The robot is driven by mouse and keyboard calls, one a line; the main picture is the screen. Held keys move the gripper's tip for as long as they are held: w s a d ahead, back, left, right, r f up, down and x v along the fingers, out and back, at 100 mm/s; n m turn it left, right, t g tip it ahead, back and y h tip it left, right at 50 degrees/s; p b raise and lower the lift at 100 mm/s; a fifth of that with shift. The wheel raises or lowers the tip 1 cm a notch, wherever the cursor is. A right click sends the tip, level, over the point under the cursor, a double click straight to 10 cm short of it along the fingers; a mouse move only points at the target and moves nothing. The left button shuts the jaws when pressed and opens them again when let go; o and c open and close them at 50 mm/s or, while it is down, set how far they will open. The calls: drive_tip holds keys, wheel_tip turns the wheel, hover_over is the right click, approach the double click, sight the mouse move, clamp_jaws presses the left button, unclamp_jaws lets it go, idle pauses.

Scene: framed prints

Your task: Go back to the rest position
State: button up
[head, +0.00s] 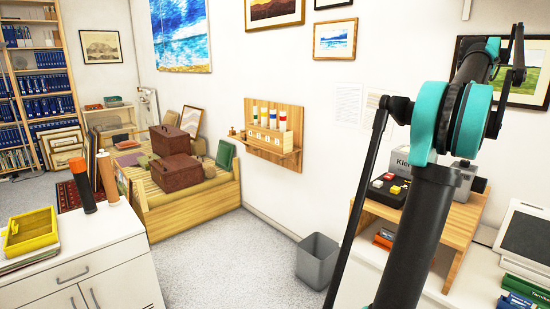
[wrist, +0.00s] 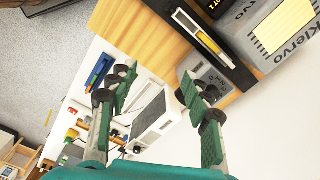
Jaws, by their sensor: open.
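My gripper (wrist: 158,105) shows in the wrist view with its two green-padded fingers spread apart. Nothing is between the fingertips. In the head view my arm rises at the right, and the gripper itself is hidden or out of frame. In the wrist view the wooden stand (wrist: 150,35) and a grey box (wrist: 275,40) marked "Klervo" lie beyond the fingers, apart from them. The same wooden stand (head: 452,215) is behind my arm in the head view.
A black tray with coloured blocks (head: 390,187) sits on the stand. A grey bin (head: 317,262) stands on the floor. A white cabinet (head: 95,280) with a yellow tray (head: 30,233) is at left. A wooden wall shelf (head: 272,135) is at centre. The floor between is clear.

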drive_tip(key=w+a+f+n+t, duration=0.1)
drive_tip(key=a+f+n, duration=0.5)
drive_tip(key=a+f, duration=0.6)
drive_tip(key=w+a+f+n+t, duration=0.15)
drive_tip(key=a+f+n, duration=0.55)
drive_tip(key=a, duration=0.8)
drive_tip(key=s+a+f+n+t, duration=0.1)
drive_tip(key=s+a+f+n, duration=0.9)
drive_tip(key=s+a+f, duration=0.8)
wheel_tip(320, 180, down, 2)
drive_tip(key=shift+s+a+f, duration=0.2)
drive_tip(key=shift+a, duration=0.3)
drive_tip(key=shift+t, duration=0.25)
drive_tip(key=shift+c, duration=0.4)
